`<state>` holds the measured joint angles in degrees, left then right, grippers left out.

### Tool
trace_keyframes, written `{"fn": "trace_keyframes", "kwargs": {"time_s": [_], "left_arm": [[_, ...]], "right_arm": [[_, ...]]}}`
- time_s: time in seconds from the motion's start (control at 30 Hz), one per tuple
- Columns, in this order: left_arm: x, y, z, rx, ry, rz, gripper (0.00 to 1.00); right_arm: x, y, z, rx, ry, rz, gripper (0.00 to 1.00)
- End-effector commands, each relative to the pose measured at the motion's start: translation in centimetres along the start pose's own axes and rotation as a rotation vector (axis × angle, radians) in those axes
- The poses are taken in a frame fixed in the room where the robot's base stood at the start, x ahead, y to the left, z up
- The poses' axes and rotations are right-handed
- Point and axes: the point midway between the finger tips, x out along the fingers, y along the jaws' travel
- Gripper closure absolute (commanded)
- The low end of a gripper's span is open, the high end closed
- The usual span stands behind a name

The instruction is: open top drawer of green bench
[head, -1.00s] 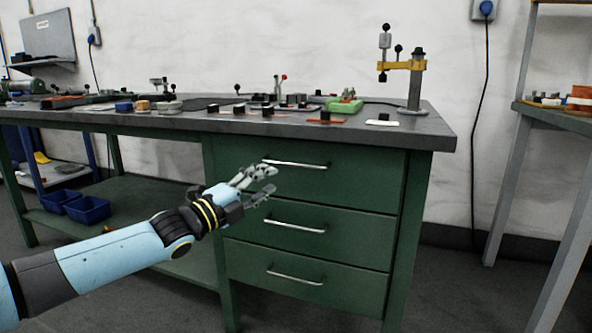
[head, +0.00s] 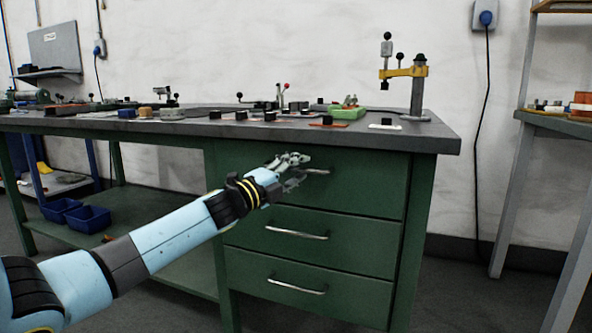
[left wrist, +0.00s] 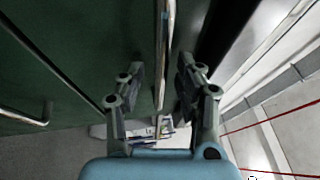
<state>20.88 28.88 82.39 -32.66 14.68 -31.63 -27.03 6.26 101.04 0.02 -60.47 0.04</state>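The green bench has a stack of three drawers under its dark top. The closed top drawer (head: 365,189) has a silver bar handle (head: 319,172), partly hidden behind my left gripper. My left gripper (head: 300,170) is at this handle, with its fingers apart. In the left wrist view, the handle bar (left wrist: 162,50) runs lengthwise in the space between the two open fingers (left wrist: 158,85), and neither finger is clearly clamped on it. My right gripper is not in view.
The middle drawer handle (head: 296,232) and bottom drawer handle (head: 297,286) lie below. The bench top (head: 440,136) overhangs the drawers and carries several small parts and a yellow clamp stand (head: 417,85). Blue bins (head: 88,218) sit on the lower shelf at left.

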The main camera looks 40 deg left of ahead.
Motion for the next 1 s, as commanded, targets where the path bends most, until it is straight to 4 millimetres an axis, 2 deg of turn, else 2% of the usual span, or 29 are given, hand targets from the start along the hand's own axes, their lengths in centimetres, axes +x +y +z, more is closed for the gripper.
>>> {"fn": "trace_keyframes", "kwargs": {"time_s": [0.23, 0.5, 1.0], "left_arm": [[0.03, 0.06, -0.02, 0.0, 0.0, 0.001, 0.67], [0.01, 0.07, -0.01, 0.0, 0.0, 0.001, 1.0], [-0.04, 0.2, -0.01, 0.001, -0.001, 0.003, 1.0]], "right_arm": [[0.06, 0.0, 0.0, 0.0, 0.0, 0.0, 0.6], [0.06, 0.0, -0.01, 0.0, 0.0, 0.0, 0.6], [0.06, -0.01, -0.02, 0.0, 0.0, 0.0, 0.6]]}}
